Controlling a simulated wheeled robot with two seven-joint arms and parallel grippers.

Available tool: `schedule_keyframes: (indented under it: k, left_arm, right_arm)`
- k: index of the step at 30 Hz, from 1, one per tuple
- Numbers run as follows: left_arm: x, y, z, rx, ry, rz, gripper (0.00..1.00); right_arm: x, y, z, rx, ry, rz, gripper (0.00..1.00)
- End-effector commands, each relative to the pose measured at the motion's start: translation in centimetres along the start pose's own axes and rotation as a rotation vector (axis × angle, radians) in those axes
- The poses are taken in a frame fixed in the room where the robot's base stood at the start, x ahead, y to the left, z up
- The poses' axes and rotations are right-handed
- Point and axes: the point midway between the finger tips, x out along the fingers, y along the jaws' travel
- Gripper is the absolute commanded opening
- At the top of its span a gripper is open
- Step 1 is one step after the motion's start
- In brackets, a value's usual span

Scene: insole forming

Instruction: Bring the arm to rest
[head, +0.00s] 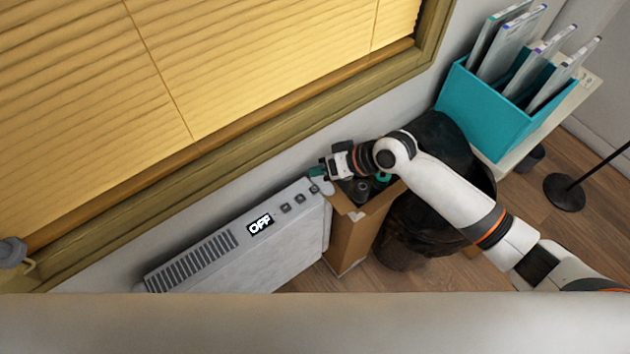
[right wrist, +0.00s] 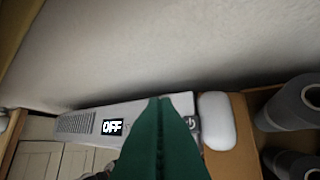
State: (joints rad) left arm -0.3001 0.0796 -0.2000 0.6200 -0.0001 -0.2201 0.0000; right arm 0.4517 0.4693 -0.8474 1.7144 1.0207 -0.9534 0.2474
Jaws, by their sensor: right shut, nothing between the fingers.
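My right arm (head: 450,195) reaches in from the lower right of the head view. Its gripper (head: 318,171) is over the right end of the white heater (head: 290,245), close to its row of buttons. In the right wrist view the green fingers (right wrist: 160,140) are shut together with nothing between them. They partly cover the heater's top near a power button (right wrist: 192,123). The heater's display (right wrist: 112,127) reads OFF in both views. I cannot tell whether the fingertips touch the heater. My left gripper is not in view.
A cardboard box (head: 350,240) with dark rolls (right wrist: 295,100) stands right of the heater. A black bin (head: 405,235) and a teal file holder (head: 490,115) stand farther right. The wall and window blinds (head: 200,60) are behind.

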Motion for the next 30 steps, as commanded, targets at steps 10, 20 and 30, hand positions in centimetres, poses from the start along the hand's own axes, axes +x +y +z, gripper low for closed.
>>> schedule_keyframes:
  k: [10, 20, 30]
  left_arm:
    - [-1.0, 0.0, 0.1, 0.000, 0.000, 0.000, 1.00]
    - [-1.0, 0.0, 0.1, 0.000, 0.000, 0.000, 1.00]
    - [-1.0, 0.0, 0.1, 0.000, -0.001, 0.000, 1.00]
  right_arm:
    - [-0.6, 0.5, 0.5, 0.000, 0.000, 0.000, 0.00]
    - [-0.6, 0.6, 0.3, -0.001, 0.000, 0.001, 0.00]
    - [-2.7, 3.8, -6.4, -0.069, -0.008, -0.102, 0.00]
